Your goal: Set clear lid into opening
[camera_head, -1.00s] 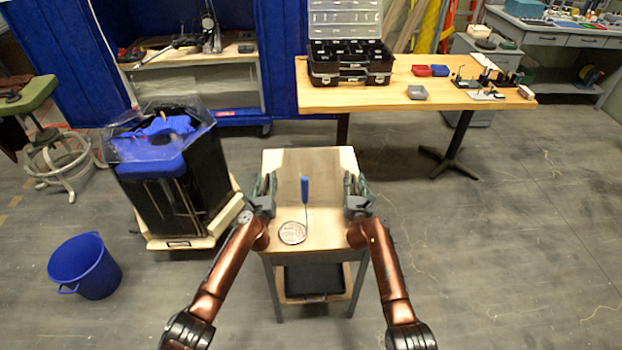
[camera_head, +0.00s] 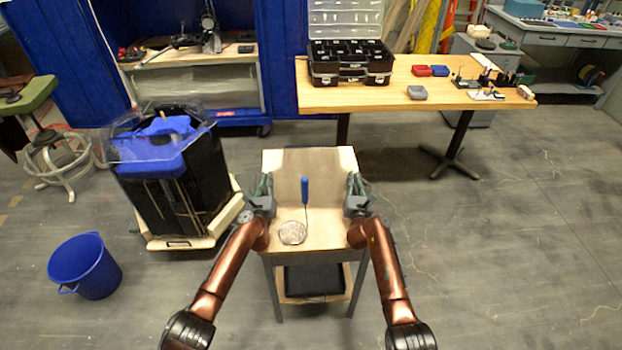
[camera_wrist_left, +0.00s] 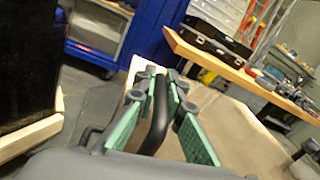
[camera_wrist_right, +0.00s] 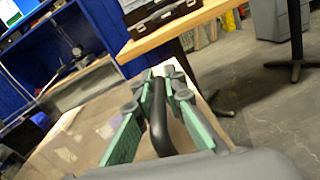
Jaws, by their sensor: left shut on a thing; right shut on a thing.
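A see-through, brownish-looking panel, apparently the clear lid (camera_head: 290,168), spans between my grippers over the small wooden table. It also shows in the left wrist view (camera_wrist_left: 222,118) and the right wrist view (camera_wrist_right: 85,135). My left gripper (camera_head: 265,187) is shut on a black curved handle (camera_wrist_left: 159,112) at its left side. My right gripper (camera_head: 355,187) is shut on a matching black handle (camera_wrist_right: 158,118) at its right side. A tall black tank (camera_head: 175,200) stands to the left, with clear material and a blue part at its top. Its opening is hard to make out.
A blue-handled tool (camera_head: 305,190) and a round silvery disc (camera_head: 292,233) are at the small wooden table (camera_head: 330,222). A blue bucket (camera_head: 85,268) stands at lower left. A long workbench (camera_head: 440,98) is behind. The floor at right is clear.

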